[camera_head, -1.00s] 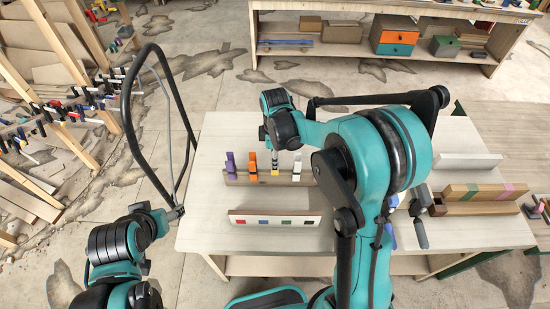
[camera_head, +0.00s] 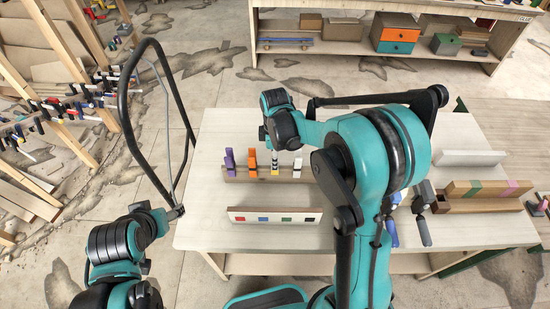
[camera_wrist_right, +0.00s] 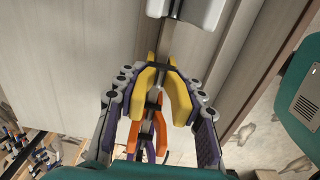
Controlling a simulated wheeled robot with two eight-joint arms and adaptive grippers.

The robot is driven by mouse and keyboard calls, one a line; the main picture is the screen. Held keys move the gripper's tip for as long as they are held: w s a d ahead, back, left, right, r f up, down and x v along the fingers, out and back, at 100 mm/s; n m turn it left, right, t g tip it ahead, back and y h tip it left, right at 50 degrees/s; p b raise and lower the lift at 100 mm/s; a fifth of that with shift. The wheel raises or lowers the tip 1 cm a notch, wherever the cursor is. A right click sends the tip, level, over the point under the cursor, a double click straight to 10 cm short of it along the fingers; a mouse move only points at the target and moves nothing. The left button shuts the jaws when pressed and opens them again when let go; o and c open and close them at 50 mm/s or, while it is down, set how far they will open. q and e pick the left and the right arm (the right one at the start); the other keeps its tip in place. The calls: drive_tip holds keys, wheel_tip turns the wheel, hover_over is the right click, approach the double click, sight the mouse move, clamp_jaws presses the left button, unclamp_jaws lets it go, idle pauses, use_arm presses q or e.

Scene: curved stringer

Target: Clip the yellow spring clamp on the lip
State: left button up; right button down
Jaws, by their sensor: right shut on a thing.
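The yellow spring clamp (camera_head: 275,171) stands in a row on a wooden rail (camera_head: 262,175), between the orange clamp (camera_head: 253,160) and the white clamp (camera_head: 297,167). My right gripper (camera_wrist_right: 165,95) is shut on the yellow clamp; its fingers lie on both sides of the yellow handles in the right wrist view. I cannot tell whether the clamp still touches the rail. The purple clamp (camera_head: 229,160) is at the row's left end. I cannot tell for sure which edge is the lip.
A white strip with coloured squares (camera_head: 244,220) lies in front of the rail. A long brown piece with green and purple bands (camera_head: 470,206) and a pale block (camera_head: 468,157) are on the table's right. The table's left end (camera_head: 205,205) is clear.

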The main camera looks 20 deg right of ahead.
drive_tip(key=shift+f, duration=0.4)
drive_tip(key=shift+f+b, duration=0.4)
drive_tip(key=shift+b, duration=0.25)
drive_tip(key=c, duration=0.9)
unclamp_jaws()
drive_tip(key=shift+o, duration=0.2)
drive_tip(key=shift+r, duration=0.15)
wheel_tip(320, 180, up, 12)
